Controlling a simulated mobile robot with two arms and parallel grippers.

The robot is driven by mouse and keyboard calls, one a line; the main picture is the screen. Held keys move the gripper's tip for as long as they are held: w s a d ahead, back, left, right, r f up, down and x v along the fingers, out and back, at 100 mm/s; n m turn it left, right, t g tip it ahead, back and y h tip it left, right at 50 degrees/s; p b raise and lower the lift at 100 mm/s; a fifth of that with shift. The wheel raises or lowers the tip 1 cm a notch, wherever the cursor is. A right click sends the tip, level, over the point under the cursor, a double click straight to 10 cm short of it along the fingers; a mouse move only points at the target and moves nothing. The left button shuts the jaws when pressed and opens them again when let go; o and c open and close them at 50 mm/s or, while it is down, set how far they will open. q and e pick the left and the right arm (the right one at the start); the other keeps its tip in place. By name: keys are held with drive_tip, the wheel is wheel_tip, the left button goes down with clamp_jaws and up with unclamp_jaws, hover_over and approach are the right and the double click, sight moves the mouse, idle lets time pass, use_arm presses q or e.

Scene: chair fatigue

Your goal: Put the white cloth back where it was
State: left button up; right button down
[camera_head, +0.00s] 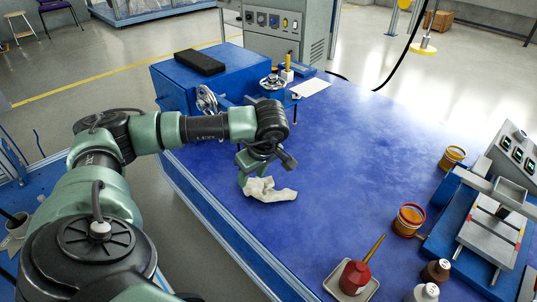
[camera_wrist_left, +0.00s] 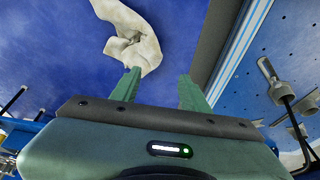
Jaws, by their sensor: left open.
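The white cloth (camera_head: 270,190) lies crumpled on the blue table top, near its left edge. My left gripper (camera_head: 258,168) is just above and behind the cloth in the head view, pointing down. In the left wrist view the cloth (camera_wrist_left: 132,35) lies beyond the fingertips, nearer the left finger. The two green fingers of the left gripper (camera_wrist_left: 157,85) are apart with nothing between them. I cannot tell from the views whether a finger touches the cloth. My right gripper is not in view.
A blue box (camera_head: 190,85) with a black block (camera_head: 199,62) stands at the table's far left corner. A red oil can (camera_head: 354,277) on a tray, tins (camera_head: 408,220) and a test rig (camera_head: 490,225) occupy the right side. The table's middle is clear.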

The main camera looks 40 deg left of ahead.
use_arm(q)
drive_tip(key=shift+s+r, duration=0.1)
drive_tip(key=shift+r, duration=0.1)
drive_tip(key=shift+f, duration=0.2)
drive_tip(key=c, duration=0.7)
drive_tip(key=shift+w+f, duration=0.25)
drive_tip(key=shift+f, duration=0.7)
drive_tip(key=shift+w+f, duration=0.2)
drive_tip(key=shift+f, duration=0.7)
drive_tip(key=shift+w+f, duration=0.25)
drive_tip(key=shift+f, duration=0.7)
clamp_jaws()
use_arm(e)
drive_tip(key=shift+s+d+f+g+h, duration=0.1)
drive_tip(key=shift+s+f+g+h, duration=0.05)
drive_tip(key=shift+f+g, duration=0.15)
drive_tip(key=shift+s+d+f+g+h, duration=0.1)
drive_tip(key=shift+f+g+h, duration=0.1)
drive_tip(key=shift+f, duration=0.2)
